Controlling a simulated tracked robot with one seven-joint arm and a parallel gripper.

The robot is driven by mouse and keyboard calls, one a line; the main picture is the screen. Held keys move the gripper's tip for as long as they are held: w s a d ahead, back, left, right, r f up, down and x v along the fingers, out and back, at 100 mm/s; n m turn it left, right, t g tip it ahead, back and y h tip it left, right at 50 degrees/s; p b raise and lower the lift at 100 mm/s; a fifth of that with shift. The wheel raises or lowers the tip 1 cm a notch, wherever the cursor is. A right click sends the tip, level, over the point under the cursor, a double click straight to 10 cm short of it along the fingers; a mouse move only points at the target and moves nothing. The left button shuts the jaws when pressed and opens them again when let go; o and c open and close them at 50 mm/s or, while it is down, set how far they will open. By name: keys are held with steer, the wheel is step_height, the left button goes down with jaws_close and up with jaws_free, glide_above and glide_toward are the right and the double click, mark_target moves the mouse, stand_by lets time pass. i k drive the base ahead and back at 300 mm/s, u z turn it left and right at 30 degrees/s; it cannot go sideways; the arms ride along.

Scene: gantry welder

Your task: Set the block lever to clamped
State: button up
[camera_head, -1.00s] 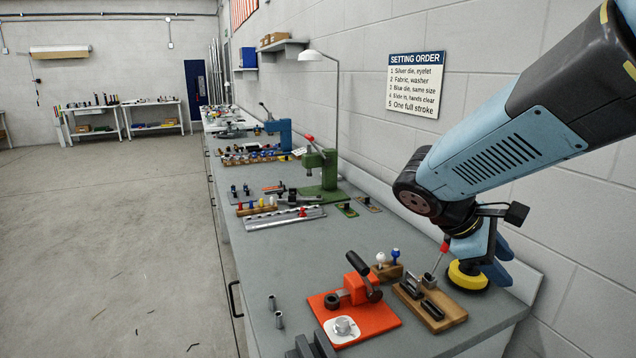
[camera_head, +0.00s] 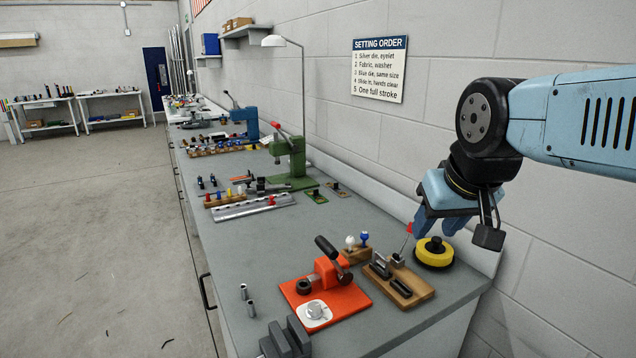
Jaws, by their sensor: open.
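A wooden block (camera_head: 418,297) lies near the front right of the grey bench, with dark metal pieces on it. A thin lever with a red tip (camera_head: 409,227) stands up from the metal fitting at its back end, leaning slightly right. I take this as the block lever. An orange fixture (camera_head: 352,301) beside it has a black-handled lever (camera_head: 327,247), tilted up to the left. My gripper (camera_head: 436,224) points down with blue fingers apart, just right of the red tip and above a yellow disc. Contact with the red tip cannot be told.
The yellow disc (camera_head: 434,262) with a black knob sits by the wall. A small wooden stand (camera_head: 356,256) holds white and blue pegs. Two metal tubes (camera_head: 248,300) stand at the front left. A green press (camera_head: 290,160) is farther back.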

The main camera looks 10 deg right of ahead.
mark_target(396, 256)
steer(key=u, duration=0.7)
steer(key=k, duration=0.95)
steer(key=z, duration=0.75)
steer(key=i, duration=1)
steer(key=u, duration=0.05)
